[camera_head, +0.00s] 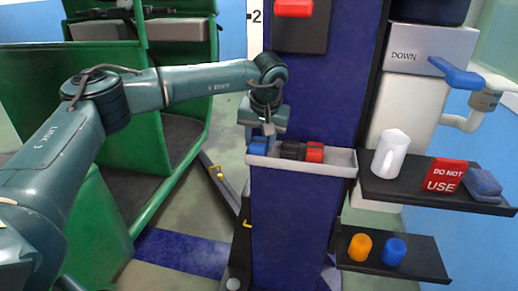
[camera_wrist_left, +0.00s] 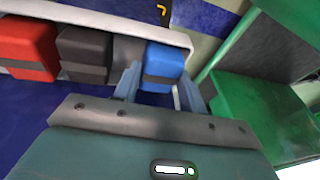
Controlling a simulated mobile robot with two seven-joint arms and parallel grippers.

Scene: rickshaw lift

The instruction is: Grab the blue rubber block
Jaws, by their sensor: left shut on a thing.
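The blue rubber block (camera_head: 258,146) sits at the left end of a narrow light-grey tray (camera_head: 304,164) on the blue column. My left gripper (camera_head: 265,133) reaches down to it from above. In the left wrist view the two fingers of my left gripper (camera_wrist_left: 160,88) stand on either side of the blue block (camera_wrist_left: 163,64), shut on it. The block is still among the others in the tray, and its lower part is hidden. My right gripper is not in view.
A black block (camera_head: 291,150) and a red block (camera_head: 314,152) share the tray. A lower shelf bears orange (camera_head: 360,247) and blue (camera_head: 395,251) pieces.

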